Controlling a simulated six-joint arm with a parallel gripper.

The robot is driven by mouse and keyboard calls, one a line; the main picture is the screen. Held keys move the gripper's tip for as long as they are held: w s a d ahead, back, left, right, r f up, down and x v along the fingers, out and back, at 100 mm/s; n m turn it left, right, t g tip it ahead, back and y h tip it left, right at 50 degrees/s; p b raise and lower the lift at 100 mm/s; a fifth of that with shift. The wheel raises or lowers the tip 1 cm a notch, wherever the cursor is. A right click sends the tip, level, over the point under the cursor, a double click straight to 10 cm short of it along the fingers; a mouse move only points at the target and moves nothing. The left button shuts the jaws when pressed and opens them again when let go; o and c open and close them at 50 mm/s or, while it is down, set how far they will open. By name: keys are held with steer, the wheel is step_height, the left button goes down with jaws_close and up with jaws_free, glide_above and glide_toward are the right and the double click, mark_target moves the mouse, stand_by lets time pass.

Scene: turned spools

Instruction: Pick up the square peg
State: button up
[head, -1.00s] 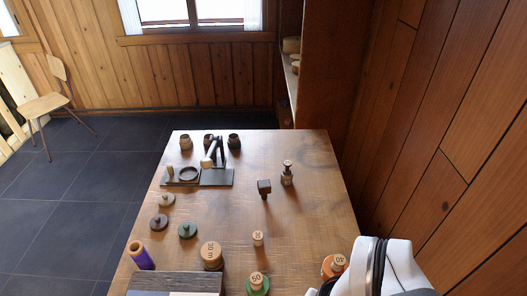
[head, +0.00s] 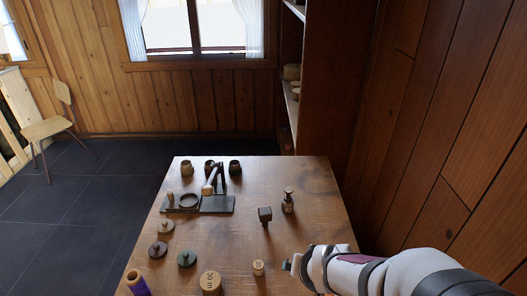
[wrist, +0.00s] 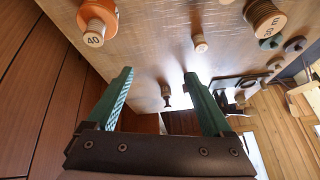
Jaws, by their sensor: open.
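A dark brown peg with a square, block-like head (head: 265,214), which looks like the square peg, stands on the right half of the table in the head view. My gripper (head: 289,264) is at the table's right side, nearer the camera than this peg and apart from it. In the wrist view my gripper (wrist: 160,74) has its two green fingers spread wide with nothing between them. A small dark object (wrist: 166,92) shows beyond the fingers there; I cannot tell whether it is the square peg.
A dark turned piece with a pale top (head: 288,201) stands just right of the peg. A dark stand (head: 217,203) is at the back left. An orange spool (wrist: 97,22) shows in the wrist view.

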mark_target(266, 216)
steer(key=w+a+f+n+t, duration=0.1)
steer(key=w+f, duration=0.3)
steer(key=w, duration=0.4)
steer(key=w+a+f+n+t+y, duration=0.1)
steer(key=w+a+f+n+t, duration=0.1)
steer(key=w, duration=0.7)
steer(key=w+a+f+n+t+y, duration=0.1)
steer(key=w+a+f+t, duration=0.3)
steer(key=w, duration=0.5)
steer(key=shift+w+a+f+n+t, duration=0.15)
steer(key=shift+a+f+n, duration=0.1)
steer(key=shift+f, duration=0.2)
steer(key=shift+w+a+f+n+t, duration=0.1)
steer(key=shift+a+f+n+t, duration=0.1)
steer(key=shift+f, duration=0.2)
steer(key=shift+s, duration=0.1)
jaws_close()
steer(key=shift+r, duration=0.1)
